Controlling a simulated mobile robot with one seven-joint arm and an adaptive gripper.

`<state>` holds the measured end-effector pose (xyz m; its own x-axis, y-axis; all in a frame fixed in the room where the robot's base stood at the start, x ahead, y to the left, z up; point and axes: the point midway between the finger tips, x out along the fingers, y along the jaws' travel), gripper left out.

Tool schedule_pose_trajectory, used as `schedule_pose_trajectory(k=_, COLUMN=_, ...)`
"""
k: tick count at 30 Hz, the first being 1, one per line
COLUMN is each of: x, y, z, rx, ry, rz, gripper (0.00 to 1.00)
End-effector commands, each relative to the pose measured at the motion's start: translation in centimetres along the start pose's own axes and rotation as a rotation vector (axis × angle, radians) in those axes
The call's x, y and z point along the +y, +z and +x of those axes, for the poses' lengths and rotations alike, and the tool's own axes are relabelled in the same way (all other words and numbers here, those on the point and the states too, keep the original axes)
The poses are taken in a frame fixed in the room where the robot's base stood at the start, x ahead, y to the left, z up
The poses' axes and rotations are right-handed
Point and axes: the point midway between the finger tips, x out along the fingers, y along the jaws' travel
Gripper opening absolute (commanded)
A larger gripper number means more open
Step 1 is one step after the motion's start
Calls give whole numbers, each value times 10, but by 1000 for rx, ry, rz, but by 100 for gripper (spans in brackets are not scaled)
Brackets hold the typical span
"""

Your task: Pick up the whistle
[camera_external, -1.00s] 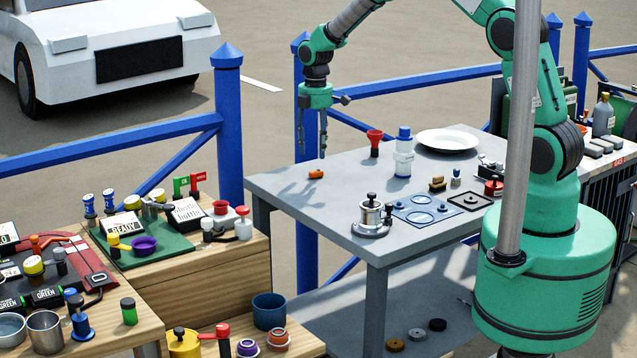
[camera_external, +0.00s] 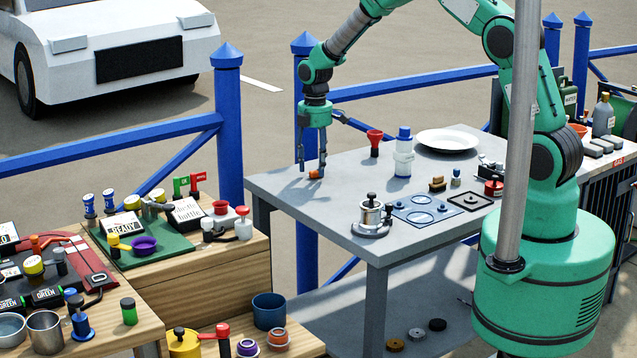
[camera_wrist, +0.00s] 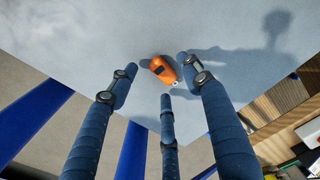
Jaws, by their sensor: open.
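The whistle (camera_external: 316,174) is small and orange and lies on the grey table (camera_external: 290,195) near its far left corner. It also shows in the wrist view (camera_wrist: 162,69), with a dark slot on top, just beyond the fingertips. My gripper (camera_external: 312,170) points straight down over it, with its fingertips low, close to the tabletop. The whistle sits between and ahead of the two outer fingertips. Whether a finger touches it I cannot tell.
A red funnel (camera_external: 374,142), a white and blue bottle (camera_external: 403,155) and a white plate (camera_external: 447,141) stand to the right on the table. Blue railing (camera_external: 420,80) runs behind. The tabletop around the whistle is clear.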

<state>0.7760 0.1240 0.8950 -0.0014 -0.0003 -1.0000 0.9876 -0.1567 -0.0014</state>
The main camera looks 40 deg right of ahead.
Motion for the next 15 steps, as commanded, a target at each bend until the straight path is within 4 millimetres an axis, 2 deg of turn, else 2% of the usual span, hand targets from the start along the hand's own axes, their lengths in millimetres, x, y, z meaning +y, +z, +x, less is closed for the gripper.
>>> schedule_pose_trajectory(k=4, x=1, y=0, z=10, rx=1, ry=2, rz=0, gripper=49)
schedule_pose_trajectory(k=15, x=1, y=0, z=10, rx=1, ry=2, rz=0, gripper=49)
